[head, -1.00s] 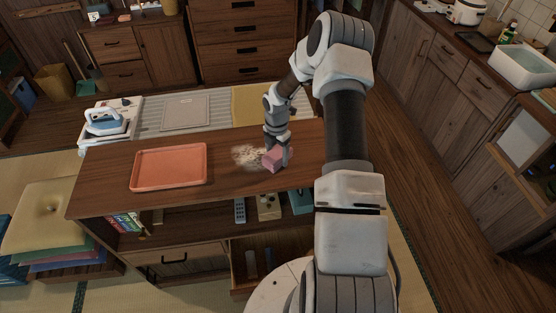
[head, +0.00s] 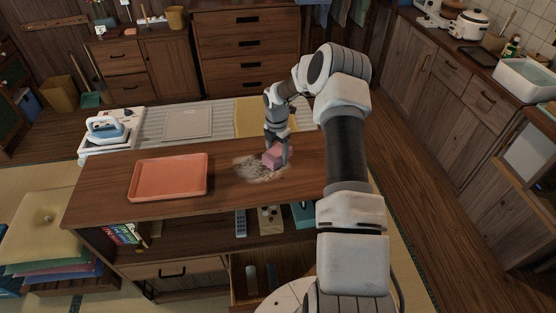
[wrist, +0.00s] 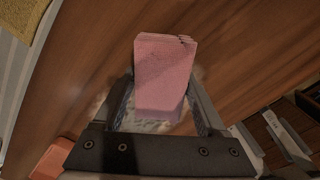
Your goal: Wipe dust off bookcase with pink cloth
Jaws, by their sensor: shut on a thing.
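The bookcase (head: 225,196) is low and brown with a bare wooden top, which also fills much of the wrist view (wrist: 250,50). A pale patch of dust (head: 250,168) lies on its top, right of the tray. My gripper (head: 277,159) is shut on the folded pink cloth (head: 272,157), at the right edge of the dust. In the wrist view the pink cloth (wrist: 165,75) sticks out between the two fingers. Some dust (wrist: 155,126) shows around and under it there. I cannot tell whether the cloth is pressed on the wood.
A coral tray (head: 168,178) lies on the left of the bookcase top. A remote (head: 240,223) and other items stand on the shelf below, above an open drawer (head: 268,274). An iron (head: 107,129) stands behind on the left. The top's right end is partly hidden by my arm.

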